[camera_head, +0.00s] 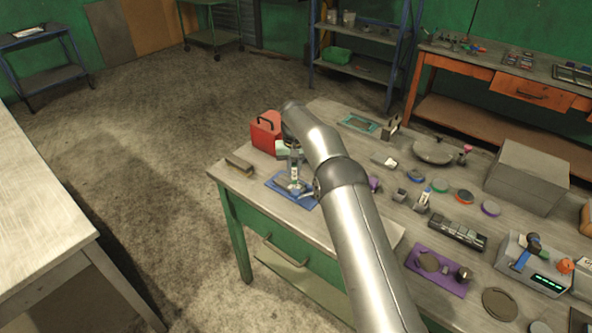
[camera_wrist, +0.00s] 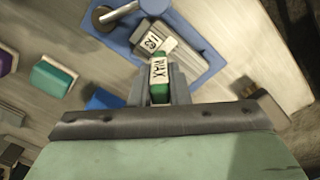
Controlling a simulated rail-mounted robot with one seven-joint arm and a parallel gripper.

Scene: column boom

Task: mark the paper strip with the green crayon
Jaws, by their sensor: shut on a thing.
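My gripper (camera_wrist: 158,82) is shut on the green crayon (camera_wrist: 160,90), which has a white label reading WAX. In the head view my gripper (camera_head: 294,166) is over the blue tray (camera_head: 305,202) near the table's left corner. In the wrist view the blue tray (camera_wrist: 214,62) lies beyond the crayon and carries a grey block with a white, printed piece (camera_wrist: 153,42) on it. I cannot tell whether that piece is the paper strip. The crayon's tip and any contact with the block are unclear. My arm hides part of the tray in the head view.
A red box (camera_head: 265,134) stands behind my gripper, and a brown block (camera_head: 239,163) lies to its left. The wrist view shows a teal block (camera_wrist: 52,78) and a blue block (camera_wrist: 103,100). A purple tray (camera_head: 421,259) and several small items crowd the table's right side.

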